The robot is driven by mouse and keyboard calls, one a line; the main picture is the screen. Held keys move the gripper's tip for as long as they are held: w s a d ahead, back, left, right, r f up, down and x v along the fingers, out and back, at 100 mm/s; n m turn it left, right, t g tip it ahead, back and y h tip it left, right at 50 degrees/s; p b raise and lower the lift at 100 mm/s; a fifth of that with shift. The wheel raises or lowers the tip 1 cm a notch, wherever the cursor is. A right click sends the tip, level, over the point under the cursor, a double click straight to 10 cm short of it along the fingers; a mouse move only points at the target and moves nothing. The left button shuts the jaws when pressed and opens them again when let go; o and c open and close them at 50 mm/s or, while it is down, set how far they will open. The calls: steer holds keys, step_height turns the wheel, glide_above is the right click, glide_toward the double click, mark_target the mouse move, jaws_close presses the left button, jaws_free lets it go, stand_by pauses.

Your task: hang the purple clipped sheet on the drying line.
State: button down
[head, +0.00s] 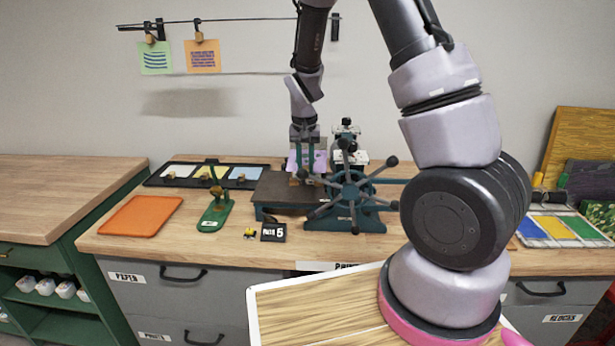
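The purple sheet (319,161) shows just below my gripper (303,145), in front of or over the press. The gripper points down, and its fingers are too small and dark to tell open from shut. A small brown piece by the sheet may be its clip. I cannot tell whether the sheet is held or resting. The drying line (250,20) is a thin dark bar along the wall at upper left. A green sheet (155,60) and an orange sheet (202,57) hang from it by clips. The line right of the orange sheet is bare up to my arm.
The press (350,205) with a spoked wheel stands on the wooden bench. A dark tray (155,181) with several sheets, an orange tray (142,216), a green stand (215,213) and a small black sign (273,232) are left of it. Coloured sheets (555,229) lie at right.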

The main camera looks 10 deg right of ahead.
mark_target(305, 166)
steer(key=shift+r, duration=2.15)
steer(key=s+a+r, duration=0.2)
steer(key=s+a, duration=0.1)
steer(key=s, duration=0.6)
steer(key=shift+s+r, duration=0.35)
steer(key=shift+r, duration=0.1)
